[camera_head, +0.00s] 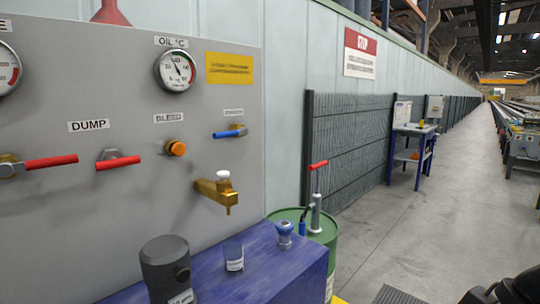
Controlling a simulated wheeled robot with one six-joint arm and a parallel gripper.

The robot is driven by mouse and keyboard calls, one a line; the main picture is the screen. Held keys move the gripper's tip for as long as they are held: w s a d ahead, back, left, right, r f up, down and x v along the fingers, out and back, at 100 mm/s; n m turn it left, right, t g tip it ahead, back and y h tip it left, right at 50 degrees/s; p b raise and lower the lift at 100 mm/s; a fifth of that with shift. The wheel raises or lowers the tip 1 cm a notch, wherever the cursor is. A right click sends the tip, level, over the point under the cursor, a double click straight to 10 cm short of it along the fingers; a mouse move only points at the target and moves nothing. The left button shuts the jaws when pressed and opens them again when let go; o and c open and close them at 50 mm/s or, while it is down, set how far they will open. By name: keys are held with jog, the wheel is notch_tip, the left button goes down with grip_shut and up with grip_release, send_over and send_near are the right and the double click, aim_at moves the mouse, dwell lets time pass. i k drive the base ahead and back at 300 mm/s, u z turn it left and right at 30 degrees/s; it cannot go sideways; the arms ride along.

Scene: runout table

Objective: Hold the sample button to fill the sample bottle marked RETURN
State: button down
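A brass sample tap (216,193) sticks out of the grey panel, its spout pointing down. A white button (223,175) sits on top of it. A small clear bottle (234,258) with a white label stands upright on the blue bench, below the spout and apart from it. The label's writing is too small to read. I cannot tell whether it holds liquid. A blue-and-white capped item (284,236) stands to its right. My gripper cannot be made out; only a dark, cut-off shape shows at the bottom right corner.
The panel carries an orange button (176,148) under BLEED, red-handled valves (118,162), a blue-handled valve (230,132) and gauges. A dark cylindrical unit (165,268) stands left of the bottle. A green drum (325,240) with a red-handled pump stands right. The aisle floor is clear.

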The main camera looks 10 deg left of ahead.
aim_at(222, 174)
jog(key=i, duration=0.7)
jog(key=u, duration=0.75)
jog(key=i, duration=0.4)
jog(key=u, duration=0.45)
